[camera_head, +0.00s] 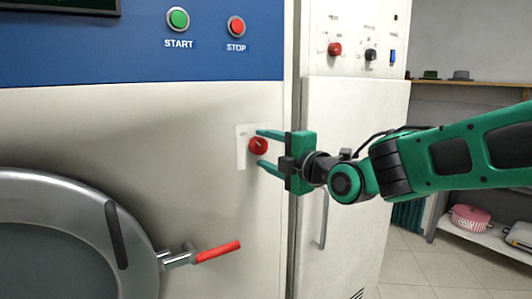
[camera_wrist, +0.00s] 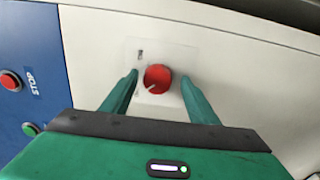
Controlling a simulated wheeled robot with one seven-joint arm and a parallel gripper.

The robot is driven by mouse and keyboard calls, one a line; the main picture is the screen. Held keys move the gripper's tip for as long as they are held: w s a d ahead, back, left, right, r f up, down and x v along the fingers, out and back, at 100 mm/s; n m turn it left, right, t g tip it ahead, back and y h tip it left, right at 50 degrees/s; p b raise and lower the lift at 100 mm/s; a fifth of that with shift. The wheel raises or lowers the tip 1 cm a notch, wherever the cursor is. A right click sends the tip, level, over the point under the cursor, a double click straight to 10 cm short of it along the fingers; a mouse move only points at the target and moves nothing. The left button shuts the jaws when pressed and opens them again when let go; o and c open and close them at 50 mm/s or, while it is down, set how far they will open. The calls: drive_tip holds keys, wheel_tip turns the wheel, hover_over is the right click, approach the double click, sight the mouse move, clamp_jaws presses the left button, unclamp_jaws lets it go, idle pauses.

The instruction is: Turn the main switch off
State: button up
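The main switch is most likely the red rotary knob (camera_head: 258,146) on a pale plate (camera_head: 241,160) on the machine's white front. In the wrist view the red knob (camera_wrist: 157,78) shows a white pointer mark slanting to its lower left. My gripper (camera_head: 262,151) is open, its two green fingers above and below the knob in the head view. In the wrist view the fingers (camera_wrist: 158,95) lie to the left and right of the knob, with a gap on each side. I cannot tell how far the fingertips are from the plate.
A green START button (camera_head: 178,19) and a red STOP button (camera_head: 236,27) sit on the blue panel above. A round door (camera_head: 80,185) with a red-gripped handle (camera_head: 218,251) is at lower left. A tall cabinet (camera_head: 350,110) with a red knob (camera_head: 335,49) and black knob (camera_head: 370,54) stands right.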

drive_tip(key=shift+s+r, duration=0.1)
drive_tip(key=v, duration=1)
drive_tip(key=shift+d, duration=0.3)
drive_tip(key=shift+s, duration=0.15)
drive_tip(key=s+d+f+m+g+h, duration=0.2)
drive_tip(key=d+f+m+g+h, duration=0.15)
drive_tip(key=d+f+m, duration=0.5)
drive_tip(key=s+d+f+m+g+h, duration=0.25)
drive_tip(key=d+f+m+h, duration=0.3)
drive_tip(key=d+f, duration=0.6)
drive_tip(key=s+d+f+m+g, duration=0.2)
drive_tip(key=s+d+m+g, duration=0.1)
drive_tip(key=s, duration=0.4)
drive_tip(key=s+d+f+m+g, duration=0.2)
drive_tip(key=s+d+m, duration=0.3)
drive_tip(key=s+m, duration=0.3)
drive_tip(key=s+d+f+m+g, duration=0.2)
drive_tip(key=s+d+m+g, duration=0.2)
drive_tip(key=s+d+m, duration=0.1)
drive_tip(key=s+m, duration=0.1)
drive_tip(key=s, duration=0.1)
drive_tip(key=shift+s+f+h, duration=0.2)
drive_tip(key=shift+s+h, duration=0.2)
